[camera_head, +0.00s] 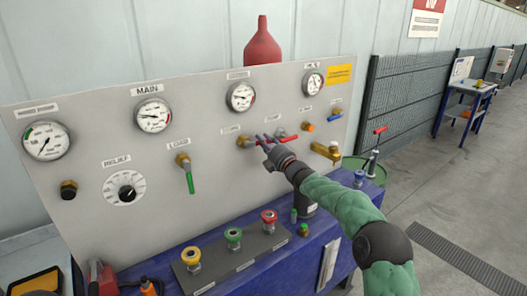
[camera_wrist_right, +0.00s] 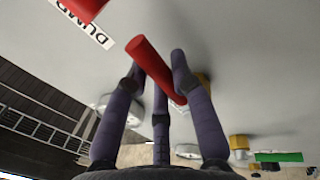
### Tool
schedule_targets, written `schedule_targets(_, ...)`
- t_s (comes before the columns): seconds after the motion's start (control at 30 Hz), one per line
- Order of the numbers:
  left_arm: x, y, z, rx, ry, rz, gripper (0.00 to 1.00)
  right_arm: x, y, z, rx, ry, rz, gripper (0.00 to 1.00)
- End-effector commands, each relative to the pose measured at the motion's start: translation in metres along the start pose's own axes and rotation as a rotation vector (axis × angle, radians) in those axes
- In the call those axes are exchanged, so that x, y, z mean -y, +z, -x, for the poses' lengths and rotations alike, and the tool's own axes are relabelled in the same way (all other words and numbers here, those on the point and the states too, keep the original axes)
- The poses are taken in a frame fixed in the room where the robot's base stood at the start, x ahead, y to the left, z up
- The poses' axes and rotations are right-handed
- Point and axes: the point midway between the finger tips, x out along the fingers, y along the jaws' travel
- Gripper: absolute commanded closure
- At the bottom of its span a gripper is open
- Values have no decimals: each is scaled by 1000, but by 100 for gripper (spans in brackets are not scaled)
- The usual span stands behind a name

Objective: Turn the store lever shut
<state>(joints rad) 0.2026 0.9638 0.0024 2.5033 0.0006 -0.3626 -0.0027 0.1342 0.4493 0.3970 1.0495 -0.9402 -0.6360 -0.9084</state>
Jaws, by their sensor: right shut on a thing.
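The store valve (camera_head: 245,142) is a brass fitting on the grey panel, with a small label above it that is hard to read. Its red lever (camera_head: 259,142) points right, roughly level, in the head view. My right gripper (camera_head: 267,139) is at this lever. In the right wrist view the red lever (camera_wrist_right: 150,60) lies between the purple fingers of my right gripper (camera_wrist_right: 157,72), which is shut on it. The fingers hide part of the lever in both views. My left gripper is not in view.
Another red lever (camera_head: 293,138) sits close to the right, near the label reading DUMP in the wrist view. The load valve's green lever (camera_head: 190,182) hangs down at left. Gauges and a knob (camera_head: 125,188) are on the panel (camera_head: 90,225). Colored couplings (camera_head: 232,237) stand below.

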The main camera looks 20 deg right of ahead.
Motion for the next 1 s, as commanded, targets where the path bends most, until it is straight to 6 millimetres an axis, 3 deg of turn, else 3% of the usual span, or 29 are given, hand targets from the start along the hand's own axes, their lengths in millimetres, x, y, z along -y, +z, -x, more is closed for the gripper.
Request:
schedule_targets(0.33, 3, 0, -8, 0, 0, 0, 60, -8, -1, -2, -24, 0, 124, 100)
schedule_targets(0.83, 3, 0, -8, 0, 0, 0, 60, -10, -2, -2, -29, 1, 144, 100)
schedule_targets(0.87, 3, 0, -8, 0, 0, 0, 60, -10, -2, -2, -29, 1, 144, 73)
schedule_targets(0.9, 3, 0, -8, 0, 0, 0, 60, -10, -2, -2, -29, 1, 144, 62)
schedule_targets(0.93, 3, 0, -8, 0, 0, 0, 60, -10, -2, -2, -29, 1, 143, 53)
schedule_targets(1.0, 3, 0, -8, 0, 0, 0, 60, -10, -2, -2, -29, 1, 143, 50)
